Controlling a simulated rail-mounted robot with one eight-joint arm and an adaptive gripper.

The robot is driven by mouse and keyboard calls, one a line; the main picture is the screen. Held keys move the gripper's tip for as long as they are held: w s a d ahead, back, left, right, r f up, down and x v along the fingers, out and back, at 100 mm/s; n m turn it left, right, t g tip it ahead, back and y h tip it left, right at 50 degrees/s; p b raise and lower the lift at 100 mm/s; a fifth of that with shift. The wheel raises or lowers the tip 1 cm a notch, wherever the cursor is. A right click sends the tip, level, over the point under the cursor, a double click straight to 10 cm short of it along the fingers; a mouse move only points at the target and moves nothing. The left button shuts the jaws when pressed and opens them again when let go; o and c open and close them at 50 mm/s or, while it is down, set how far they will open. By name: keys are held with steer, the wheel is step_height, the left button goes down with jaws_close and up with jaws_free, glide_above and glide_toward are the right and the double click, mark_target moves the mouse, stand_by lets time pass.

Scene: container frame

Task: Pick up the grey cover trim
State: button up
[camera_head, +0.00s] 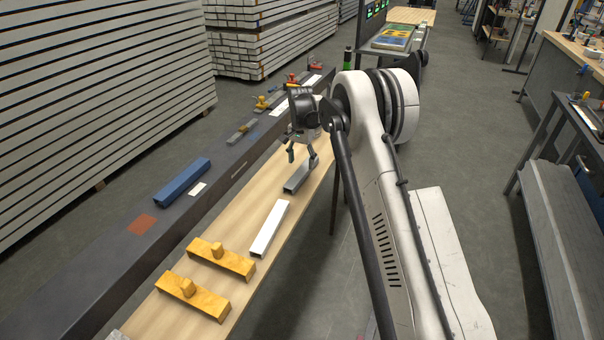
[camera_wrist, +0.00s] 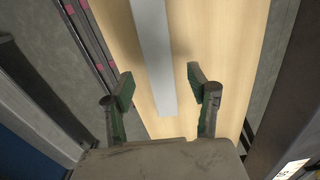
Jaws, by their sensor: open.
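The grey cover trim (camera_head: 297,180) is a short grey bar lying on the light wooden bench top. My gripper (camera_head: 302,161) is above its far end, fingers pointing down. In the wrist view, my gripper (camera_wrist: 160,84) is open and empty, with one green-padded finger to each side of a long pale grey bar (camera_wrist: 152,55), which looks like the same trim. The bar runs from the top edge to between the fingers. The fingers appear apart from it, though the exact height gap cannot be told.
A white bar (camera_head: 269,228) lies on the bench nearer the camera, then two yellow blocks with knobs (camera_head: 222,256) (camera_head: 193,296). A dark beam (camera_head: 150,225) along the bench's left side carries a blue block (camera_head: 182,182) and several small fixtures. Bare wood surrounds the trim.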

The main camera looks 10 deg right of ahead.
mark_target(302, 170)
steer(key=shift+d+f, duration=0.1)
steer(key=shift+f, duration=2.5)
steer(key=c, duration=1.2)
steer(key=shift+c, duration=0.3)
